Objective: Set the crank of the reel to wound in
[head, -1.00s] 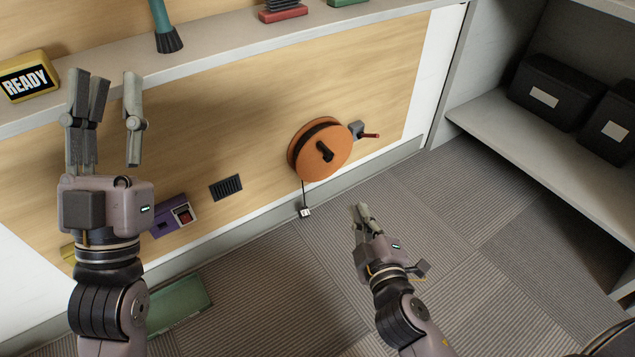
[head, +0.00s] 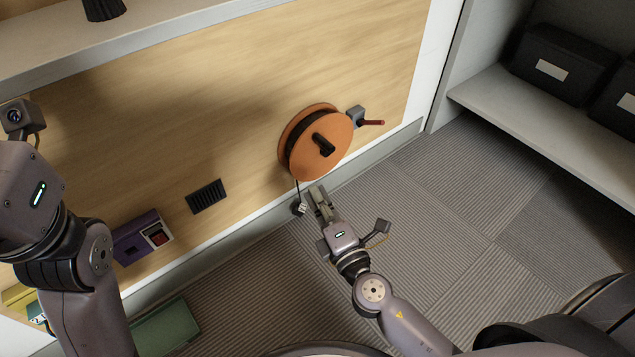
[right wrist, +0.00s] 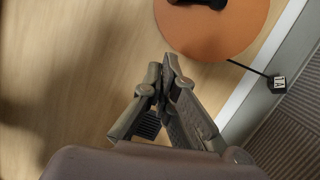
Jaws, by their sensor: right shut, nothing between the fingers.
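The orange reel (head: 332,160) is mounted on the wooden wall panel, with a black crank (head: 322,145) at its face. A dark cord hangs from the reel to a small white tag or plug (head: 302,208). The reel's lower part also shows at the top of the right wrist view (right wrist: 215,35), with the crank cut off by the edge. My right gripper (head: 317,190) is shut and empty, just below the reel and apart from it; its fingers also show in the right wrist view (right wrist: 168,75). My left arm is at the left edge, its fingers out of view.
A grey bracket with a red handle (head: 372,122) sits right of the reel. A black vent (head: 206,196) and a purple box (head: 142,238) are on the panel to the left. Black bins (head: 562,66) stand on a shelf at right.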

